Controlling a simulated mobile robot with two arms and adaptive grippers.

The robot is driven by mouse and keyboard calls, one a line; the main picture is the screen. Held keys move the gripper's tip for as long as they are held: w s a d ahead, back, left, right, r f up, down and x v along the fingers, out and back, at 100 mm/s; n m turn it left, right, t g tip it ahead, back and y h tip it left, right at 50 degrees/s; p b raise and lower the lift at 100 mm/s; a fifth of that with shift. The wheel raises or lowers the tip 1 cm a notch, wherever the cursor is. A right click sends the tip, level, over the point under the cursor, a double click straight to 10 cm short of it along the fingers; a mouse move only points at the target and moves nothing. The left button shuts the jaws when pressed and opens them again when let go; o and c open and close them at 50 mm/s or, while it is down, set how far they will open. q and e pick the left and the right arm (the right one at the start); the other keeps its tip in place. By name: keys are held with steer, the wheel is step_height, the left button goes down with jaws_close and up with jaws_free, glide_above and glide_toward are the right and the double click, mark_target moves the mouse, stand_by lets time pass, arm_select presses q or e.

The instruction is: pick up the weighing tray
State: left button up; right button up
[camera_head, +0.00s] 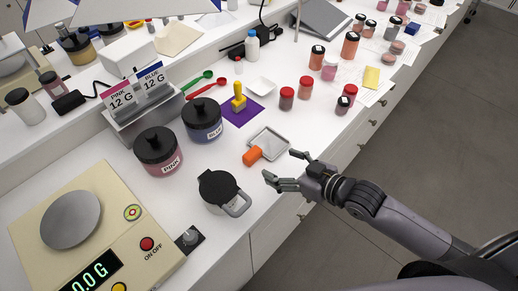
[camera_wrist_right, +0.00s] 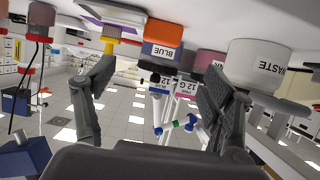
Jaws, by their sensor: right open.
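The weighing tray (camera_head: 269,140) is a shallow grey square tray with an orange handle (camera_head: 252,156), lying flat on the white counter near its front edge. My right gripper (camera_head: 282,167) is open and empty, just right of the tray and apart from it, with its fingers pointing left over the counter's edge. In the right wrist view the counter is at the top, and the orange handle (camera_wrist_right: 166,32) shows beyond and between the open fingers (camera_wrist_right: 157,82). My left gripper is not in view.
A lidded grey-white container (camera_head: 219,191) stands in front of the tray. The blue jar (camera_head: 203,121) and pink jar (camera_head: 160,154) are left of it. A yellow-handled item (camera_head: 239,98) on a purple mat and red-lidded jars (camera_head: 287,98) are behind. A scale (camera_head: 112,211) stands front left.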

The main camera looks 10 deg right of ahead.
mark_target(254, 153)
steer(key=p+x, duration=0.1)
steer(key=x, duration=0.4)
steer(key=shift+w+a, duration=0.15)
steer(key=shift+w, duration=0.1)
steer(key=p+x, duration=0.1)
steer(key=x, duration=0.3)
steer(key=shift+w+a+f, duration=0.15)
steer(key=shift+w, duration=0.1)
steer(key=shift+w+a+f+p, duration=0.15)
steer(key=shift+w+f+p, duration=0.05)
steer(key=shift+w+p, duration=0.1)
steer(key=shift+s, duration=0.1)
steer(key=shift+c, duration=0.7)
steer(key=c, duration=1.2)
